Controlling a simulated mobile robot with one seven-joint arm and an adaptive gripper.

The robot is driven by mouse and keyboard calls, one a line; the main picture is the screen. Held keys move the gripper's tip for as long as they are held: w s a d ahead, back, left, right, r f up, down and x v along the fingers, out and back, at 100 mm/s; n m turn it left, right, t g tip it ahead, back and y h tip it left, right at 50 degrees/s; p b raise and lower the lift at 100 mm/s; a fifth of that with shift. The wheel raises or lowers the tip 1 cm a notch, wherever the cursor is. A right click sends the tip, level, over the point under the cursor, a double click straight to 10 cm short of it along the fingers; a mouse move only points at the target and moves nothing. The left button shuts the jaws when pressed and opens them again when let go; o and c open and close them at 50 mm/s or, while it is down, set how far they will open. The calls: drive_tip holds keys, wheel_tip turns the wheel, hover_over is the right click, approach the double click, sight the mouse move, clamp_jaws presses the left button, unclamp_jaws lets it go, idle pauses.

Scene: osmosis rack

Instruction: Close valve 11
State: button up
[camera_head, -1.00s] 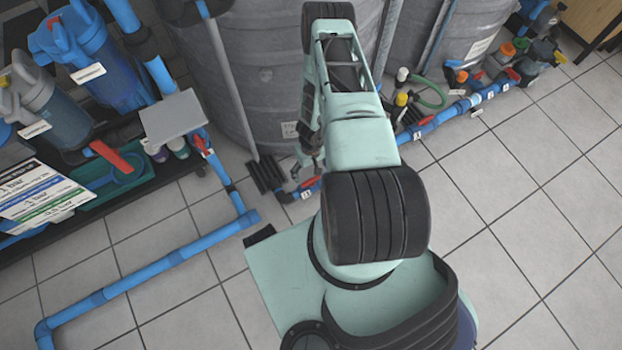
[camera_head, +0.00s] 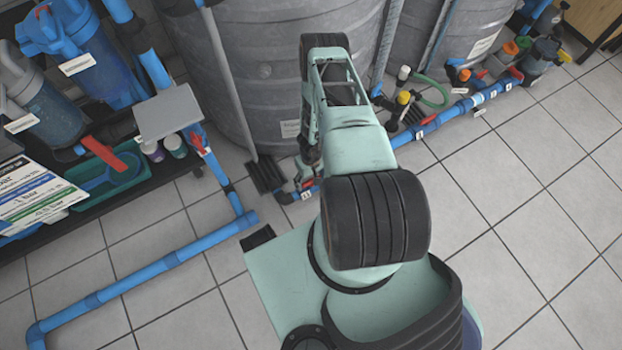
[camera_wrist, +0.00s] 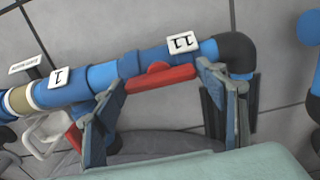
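The blue pipe (camera_wrist: 140,63) carries an upside-down 11 tag (camera_wrist: 182,42). Beside the tag is a red valve handle (camera_wrist: 160,77), lying roughly along the pipe. My gripper (camera_wrist: 162,82) is open, with one finger to each side of the handle's ends. The right finger looks close to the handle's right end; I cannot tell if it touches. In the head view, the red handle (camera_head: 308,183) and its tag (camera_head: 306,195) show at the foot of the grey tank, left of my arm. My gripper is mostly hidden by my arm there.
A pipe tagged 1 (camera_wrist: 57,78) with a white part continues at left in the wrist view. A black elbow (camera_wrist: 237,52) ends the pipe at right. The grey tank (camera_head: 265,75) stands behind. Blue floor pipes (camera_head: 150,262) run at left; tiled floor at right (camera_head: 530,190) is clear.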

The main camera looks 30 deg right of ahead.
drive_tip(key=c, duration=0.6)
drive_tip(key=shift+c, duration=0.2)
drive_tip(key=shift+m, duration=0.3)
drive_tip(key=m+b, duration=0.1)
drive_tip(key=m, duration=0.2)
drive_tip(key=shift+f+b, duration=0.1)
drive_tip(key=shift+b, duration=0.25)
drive_tip(key=m+b, duration=0.1)
drive_tip(key=m, duration=0.3)
drive_tip(key=shift+m+b, duration=0.3)
drive_tip(key=m+b, duration=0.1)
drive_tip(key=m, duration=0.4)
drive_tip(key=m+b, duration=0.1)
drive_tip(key=m, duration=0.3)
drive_tip(key=shift+m, duration=0.5)
drive_tip(key=o, duration=1.2)
drive_tip(key=shift+c, duration=0.2)
